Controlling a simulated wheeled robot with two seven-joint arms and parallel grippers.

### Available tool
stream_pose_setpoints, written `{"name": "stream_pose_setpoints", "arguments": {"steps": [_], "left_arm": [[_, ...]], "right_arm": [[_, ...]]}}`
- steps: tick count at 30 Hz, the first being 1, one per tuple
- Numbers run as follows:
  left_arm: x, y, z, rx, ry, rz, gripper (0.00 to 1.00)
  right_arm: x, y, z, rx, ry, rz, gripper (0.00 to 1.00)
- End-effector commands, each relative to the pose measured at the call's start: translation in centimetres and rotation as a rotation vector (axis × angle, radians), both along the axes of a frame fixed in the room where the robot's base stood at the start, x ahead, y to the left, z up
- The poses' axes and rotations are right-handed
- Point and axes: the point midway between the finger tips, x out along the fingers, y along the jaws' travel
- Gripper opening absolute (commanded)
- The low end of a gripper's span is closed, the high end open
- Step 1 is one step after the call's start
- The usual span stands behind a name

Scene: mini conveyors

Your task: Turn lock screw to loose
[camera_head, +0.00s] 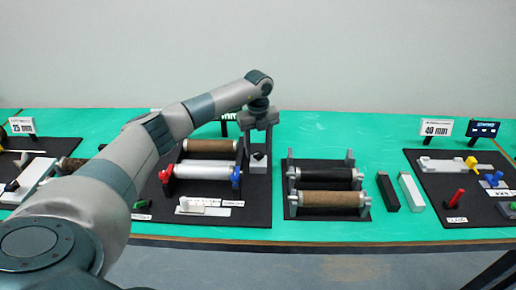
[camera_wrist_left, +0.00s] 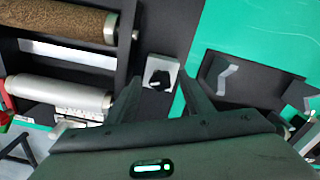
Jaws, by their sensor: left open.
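A small white block with a dark pointer knob (camera_wrist_left: 158,79) shows in the left wrist view; I cannot tell whether it is the lock screw. It also shows in the head view at the right edge of the middle black board, under the hand. My left gripper (camera_head: 259,146) is open above this block, pointing down. In the wrist view its two fingers stand on either side of the knob, apart from it. On the same board, a roller unit has a red knob (camera_head: 166,173) and a blue knob (camera_head: 236,175). My right gripper is not in view.
A brown roller (camera_head: 209,145) and a white roller (camera_head: 202,172) lie left of the hand. A second roller stand (camera_head: 290,205), a black bar (camera_head: 388,192) and a white bar (camera_head: 411,192) are to the right. Another black board (camera_head: 480,208) lies at far right.

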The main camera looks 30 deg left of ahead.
Motion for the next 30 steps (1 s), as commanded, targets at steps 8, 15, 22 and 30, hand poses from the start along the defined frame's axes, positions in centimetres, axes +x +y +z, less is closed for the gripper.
{"name": "stream_pose_setpoints", "arguments": {"steps": [8,15,22,30], "left_arm": [[0.1,0.0,3.1,0.001,-0.004,-0.001,0.47],[0.1,0.1,7.8,0.000,-0.006,0.000,0.47],[0.1,0.0,12.4,0.000,-0.006,0.001,0.47],[0.1,0.0,16.1,0.000,-0.003,0.000,0.47]], "right_arm": [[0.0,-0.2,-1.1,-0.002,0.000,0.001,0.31],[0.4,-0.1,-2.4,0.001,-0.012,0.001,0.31],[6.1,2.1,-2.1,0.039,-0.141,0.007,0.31],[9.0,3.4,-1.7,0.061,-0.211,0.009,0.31]]}}
